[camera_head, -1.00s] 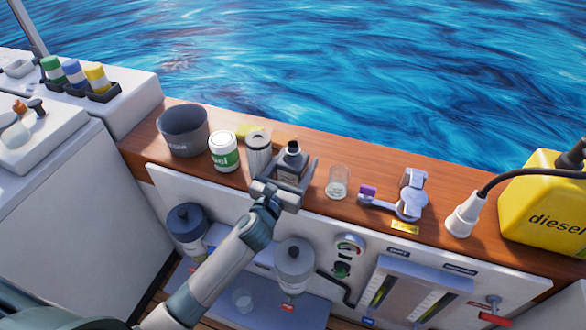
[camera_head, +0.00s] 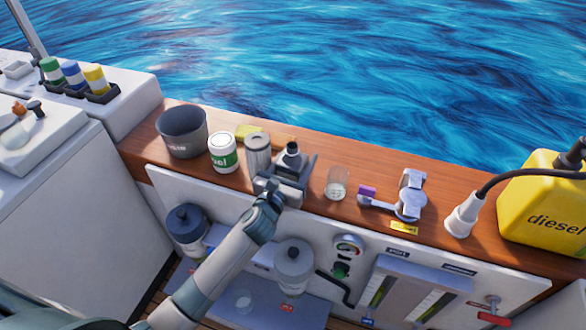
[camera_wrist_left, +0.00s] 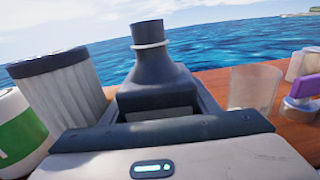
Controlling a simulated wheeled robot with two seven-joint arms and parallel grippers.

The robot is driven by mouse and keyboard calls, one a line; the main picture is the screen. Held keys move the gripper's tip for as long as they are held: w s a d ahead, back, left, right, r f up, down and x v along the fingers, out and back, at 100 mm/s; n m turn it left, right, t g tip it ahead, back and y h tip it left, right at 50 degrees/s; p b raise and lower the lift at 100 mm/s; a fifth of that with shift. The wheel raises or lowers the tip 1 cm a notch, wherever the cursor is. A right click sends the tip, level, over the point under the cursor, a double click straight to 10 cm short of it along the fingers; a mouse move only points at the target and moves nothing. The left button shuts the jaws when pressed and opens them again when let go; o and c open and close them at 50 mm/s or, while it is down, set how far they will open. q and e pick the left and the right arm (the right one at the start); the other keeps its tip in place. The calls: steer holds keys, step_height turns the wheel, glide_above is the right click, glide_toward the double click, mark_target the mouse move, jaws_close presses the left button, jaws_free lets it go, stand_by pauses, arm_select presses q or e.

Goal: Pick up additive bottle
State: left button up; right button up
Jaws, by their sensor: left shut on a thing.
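The additive bottle (camera_head: 291,158) is dark grey with a narrow neck and stands upright at the wooden ledge. My left gripper (camera_head: 291,176) is shut on the bottle, with its fingers on either side of the body. In the left wrist view the bottle (camera_wrist_left: 155,60) rises straight ahead above the gripper (camera_wrist_left: 160,115), which hides its lower part. I cannot tell whether its base touches the wood. My right gripper is not in view.
Left of the bottle stand a grey ribbed filter (camera_head: 257,155), a white-green can (camera_head: 223,152) and a dark bin (camera_head: 182,132). A clear cup (camera_head: 336,184), a grey tool with a purple part (camera_head: 408,195) and a yellow diesel can (camera_head: 545,210) are to the right.

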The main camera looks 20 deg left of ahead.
arm_select(q)
steer(key=shift+r, duration=0.2)
steer(key=s+d+r+p, duration=0.1)
steer(key=s+d+r, duration=0.6)
steer(key=r, duration=0.3)
steer(key=shift+s+d+r, duration=0.3)
steer(key=shift+s+d, duration=0.05)
steer(key=shift+d, duration=0.45)
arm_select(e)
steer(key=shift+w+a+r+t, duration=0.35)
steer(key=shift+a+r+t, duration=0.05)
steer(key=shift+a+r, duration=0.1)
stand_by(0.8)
